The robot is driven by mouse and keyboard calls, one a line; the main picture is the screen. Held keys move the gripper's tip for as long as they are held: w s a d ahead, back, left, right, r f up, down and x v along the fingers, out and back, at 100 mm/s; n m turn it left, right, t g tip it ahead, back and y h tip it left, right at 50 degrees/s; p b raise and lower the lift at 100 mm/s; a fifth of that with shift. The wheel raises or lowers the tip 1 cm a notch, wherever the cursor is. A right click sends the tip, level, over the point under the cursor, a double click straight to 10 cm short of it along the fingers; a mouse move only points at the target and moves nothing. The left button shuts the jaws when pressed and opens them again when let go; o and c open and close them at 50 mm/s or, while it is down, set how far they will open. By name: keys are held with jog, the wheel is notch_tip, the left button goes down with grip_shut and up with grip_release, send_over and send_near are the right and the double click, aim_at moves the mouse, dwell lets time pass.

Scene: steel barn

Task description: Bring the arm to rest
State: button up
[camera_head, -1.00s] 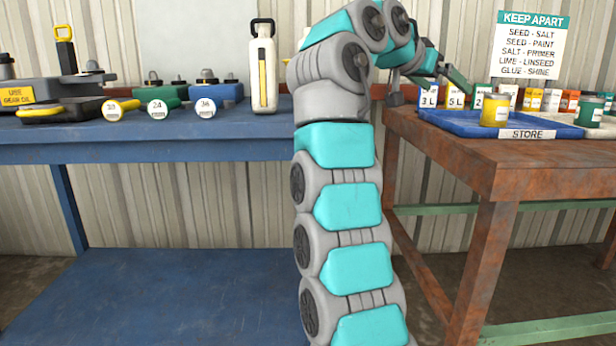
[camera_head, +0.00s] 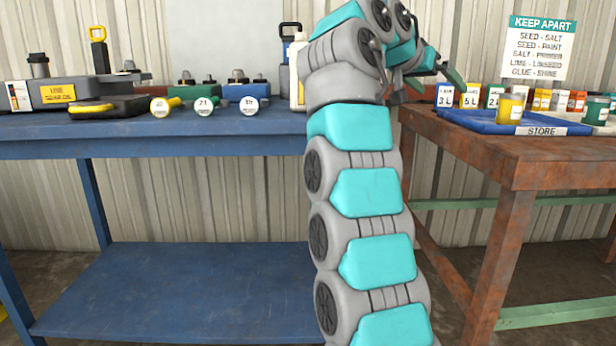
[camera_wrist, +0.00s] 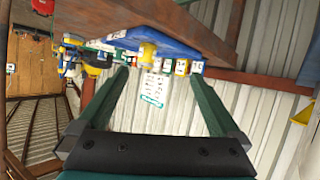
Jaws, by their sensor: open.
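My arm rises through the middle of the head view in grey and teal segments and bends over to the right at the top. My gripper (camera_head: 446,68) is at its end, above the left edge of the rusty table, partly hidden behind the arm. In the wrist view my gripper (camera_wrist: 162,85) shows two green fingers set wide apart with nothing between them close by. The blue tray (camera_head: 479,121) marked STORE lies beyond it on the table, and it also shows upside down in the wrist view (camera_wrist: 185,35).
The rusty table (camera_head: 520,165) stands right of my arm. The blue bench (camera_head: 190,125) on the left holds a grey case (camera_head: 85,92), colored-handled pieces and a bottle partly behind my arm. A yellow jar (camera_head: 510,108) is in the tray. A KEEP APART sign (camera_head: 540,48) hangs behind.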

jog(key=s+a+f+n+g+y+p, duration=0.25)
jog(key=s+f+n, duration=0.3)
jog(key=f, duration=0.35)
jog(key=s+a+f+n+g+y+p, duration=0.1)
jog(key=s+a+f+n+y, duration=0.2)
jog(key=s+f, duration=0.5)
jog(key=s+a+f+g+y+p, duration=0.1)
jog(key=s+f+g, duration=0.1)
jog(key=s+f, duration=0.5)
jog(key=s+a+f+g+y+p, duration=0.1)
jog(key=s+f, duration=0.6)
jog(key=s, duration=0.7)
jog(key=s+a+f+g+y+p, duration=0.1)
jog(key=s+a+f+g+y, duration=0.1)
jog(key=s+f, duration=0.5)
jog(key=s+a+g, duration=0.1)
jog(key=s, duration=0.3)
jog(key=shift+s+a+f, duration=0.15)
jog(key=shift+s+f, duration=0.15)
jog(key=shift+s, duration=0.05)
jog(key=shift+n+y, duration=0.25)
